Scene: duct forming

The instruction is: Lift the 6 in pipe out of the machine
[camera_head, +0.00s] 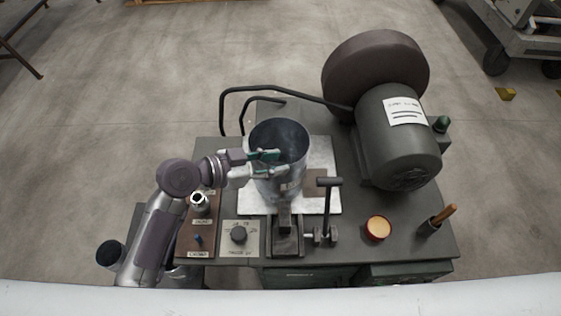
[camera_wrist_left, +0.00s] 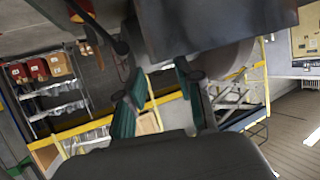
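The pipe (camera_head: 278,183) is a grey metal cylinder standing upright on the machine, with its open top facing up. My left gripper (camera_head: 268,163) reaches in from the left at the pipe's upper left side. Its two green-padded fingers overlap the rim in the head view, and whether they touch the wall cannot be told. In the left wrist view the two fingers (camera_wrist_left: 160,98) stand apart with a gap between them. A grey metal surface (camera_wrist_left: 220,22), perhaps the pipe, fills the top of that view. My right gripper is not in view.
The machine's table (camera_head: 345,243) carries a large motor (camera_head: 398,140) at right, a T-handle clamp (camera_head: 328,205), a red-rimmed round button or cup (camera_head: 377,228), a wooden-handled tool (camera_head: 443,214) and a dial panel (camera_head: 240,238).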

